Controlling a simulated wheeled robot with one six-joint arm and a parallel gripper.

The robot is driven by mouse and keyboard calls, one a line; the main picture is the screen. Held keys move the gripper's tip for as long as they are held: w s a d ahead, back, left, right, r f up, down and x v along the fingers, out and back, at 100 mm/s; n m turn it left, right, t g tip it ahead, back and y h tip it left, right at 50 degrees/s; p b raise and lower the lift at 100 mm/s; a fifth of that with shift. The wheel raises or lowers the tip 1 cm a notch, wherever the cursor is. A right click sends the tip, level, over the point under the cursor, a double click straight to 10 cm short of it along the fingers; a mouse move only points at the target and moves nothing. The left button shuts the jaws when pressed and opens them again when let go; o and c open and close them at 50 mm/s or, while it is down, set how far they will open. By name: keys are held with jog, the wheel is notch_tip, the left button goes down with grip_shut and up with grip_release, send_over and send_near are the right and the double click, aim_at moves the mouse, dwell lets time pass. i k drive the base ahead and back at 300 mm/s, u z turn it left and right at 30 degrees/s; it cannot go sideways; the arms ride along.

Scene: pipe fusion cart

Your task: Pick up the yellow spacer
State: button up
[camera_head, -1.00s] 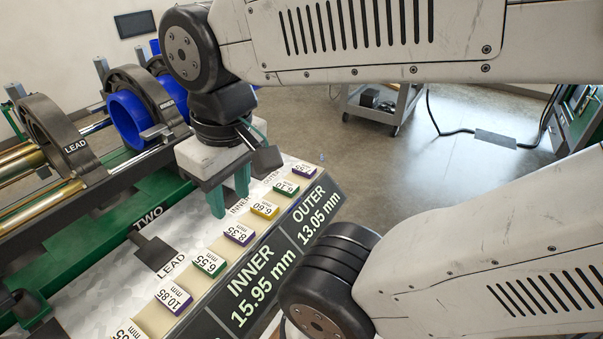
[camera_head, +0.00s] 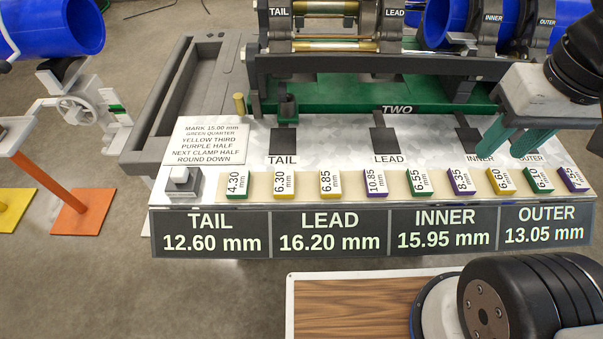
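Three yellow spacers lie in the row on the cream strip: one marked 6.30 mm (camera_head: 284,184), one marked 6.85 mm (camera_head: 327,183) and one marked 6.60 mm (camera_head: 501,181). Each lies flat with its white label up. My gripper (camera_head: 513,142) is at the right, above the panel and behind the 6.60 mm yellow spacer. Its two green fingers are apart and empty. They point down near the INNER and OUTER labels and partly hide the dark pads there.
Green and purple spacers, such as the purple 10.85 mm one (camera_head: 376,181), share the row. A display (camera_head: 370,231) runs along the front. The clamp machine with blue pipes (camera_head: 449,24) stands behind. A sign (camera_head: 208,142) and a grey button block (camera_head: 183,182) are at the left.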

aim_at(284, 180)
jog(key=k, duration=0.5)
jog(key=u, duration=1.9)
jog(key=i, duration=0.25)
jog(key=z, duration=0.25)
